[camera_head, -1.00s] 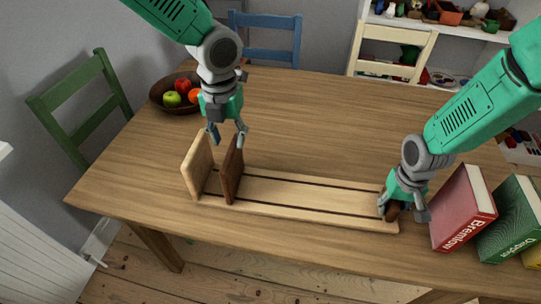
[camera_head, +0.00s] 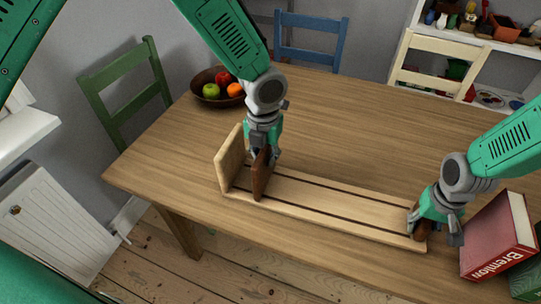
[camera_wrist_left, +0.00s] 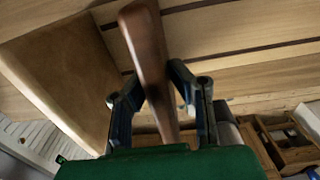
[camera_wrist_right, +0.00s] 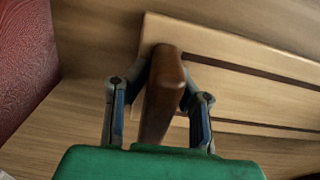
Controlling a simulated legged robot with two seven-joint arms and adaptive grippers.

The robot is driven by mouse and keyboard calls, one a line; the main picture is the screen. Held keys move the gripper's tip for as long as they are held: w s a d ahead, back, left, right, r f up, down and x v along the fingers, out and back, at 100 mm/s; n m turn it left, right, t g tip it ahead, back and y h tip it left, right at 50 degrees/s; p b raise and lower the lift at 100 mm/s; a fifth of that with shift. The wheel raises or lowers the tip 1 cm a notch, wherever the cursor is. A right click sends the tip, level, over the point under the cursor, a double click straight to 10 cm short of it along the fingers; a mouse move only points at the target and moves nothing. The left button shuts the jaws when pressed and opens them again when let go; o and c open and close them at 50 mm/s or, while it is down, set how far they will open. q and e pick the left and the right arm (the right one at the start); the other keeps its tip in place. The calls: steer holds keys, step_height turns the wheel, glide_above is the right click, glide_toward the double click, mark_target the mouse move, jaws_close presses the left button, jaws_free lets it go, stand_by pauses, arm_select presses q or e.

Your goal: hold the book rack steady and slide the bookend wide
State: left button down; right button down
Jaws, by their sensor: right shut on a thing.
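The book rack (camera_head: 335,203) is a long pale wooden base with two dark grooves, lying along the table's front edge. A pale upright end panel (camera_head: 230,160) stands at its left end. The dark brown bookend (camera_head: 261,180) stands upright just right of that panel. My left gripper (camera_head: 262,153) is over the bookend; in the left wrist view its open fingers straddle the bookend (camera_wrist_left: 148,55), with some gap showing. My right gripper (camera_head: 422,218) is shut on a dark brown end piece (camera_wrist_right: 163,92) at the rack's right end. Its fingers partly hide that piece in the head view.
A red book (camera_head: 497,238) stands close right of my right gripper, with a green book (camera_head: 524,278) beyond it. A fruit bowl (camera_head: 212,90) sits at the back left. The table (camera_head: 350,120) behind the rack is clear.

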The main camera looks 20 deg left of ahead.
steer(key=shift+a, duration=0.1)
arm_select(q)
steer(key=d, duration=1.3)
steer(key=shift+w+d, duration=0.15)
steer(key=shift+w, duration=0.1)
steer(key=c, duration=1.5)
jaws_free()
step_height(320, 180, up, 12)
